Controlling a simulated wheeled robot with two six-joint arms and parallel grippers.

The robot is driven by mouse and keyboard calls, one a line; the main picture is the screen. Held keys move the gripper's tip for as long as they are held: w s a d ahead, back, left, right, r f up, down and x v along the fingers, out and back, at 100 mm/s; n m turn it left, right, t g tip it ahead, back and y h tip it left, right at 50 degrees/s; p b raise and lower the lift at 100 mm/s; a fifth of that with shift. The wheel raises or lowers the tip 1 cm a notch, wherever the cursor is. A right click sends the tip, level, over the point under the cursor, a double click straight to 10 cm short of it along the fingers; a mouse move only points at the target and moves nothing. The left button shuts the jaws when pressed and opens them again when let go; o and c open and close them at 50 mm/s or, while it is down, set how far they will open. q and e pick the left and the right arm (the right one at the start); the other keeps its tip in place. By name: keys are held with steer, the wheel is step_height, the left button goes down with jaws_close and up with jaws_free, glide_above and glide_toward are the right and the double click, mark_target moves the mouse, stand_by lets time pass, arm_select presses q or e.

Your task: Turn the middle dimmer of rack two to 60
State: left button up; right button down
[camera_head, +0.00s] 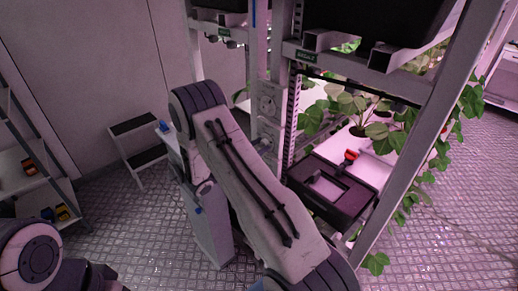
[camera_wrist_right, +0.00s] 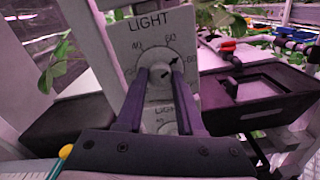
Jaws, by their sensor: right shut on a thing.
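In the right wrist view, a pale panel (camera_wrist_right: 183,22) marked LIGHT carries a round dimmer knob (camera_wrist_right: 152,56) with a scale around it. Its dark arrow points up and right, between the 60 and 80 marks. My right gripper (camera_wrist_right: 155,76) is shut on this knob, with a purple finger on each side. Another LIGHT panel (camera_wrist_right: 165,111) lies just below, partly hidden between the fingers. In the head view, dimmer panels (camera_head: 269,103) show on the rack post, partly behind my right arm. My left gripper is not in view.
A black tray (camera_head: 305,205) stands on the rack right of the panels, with leafy plants (camera_head: 352,104) beyond. A step stool (camera_head: 135,126) and a shelf with small coloured items (camera_head: 25,190) are at left. The floor between them is clear.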

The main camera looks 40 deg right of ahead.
steer(key=n, duration=0.3)
steer(key=shift+n, duration=2)
steer(key=c, duration=0.5)
jaws_free()
steer(key=shift+a, duration=0.1)
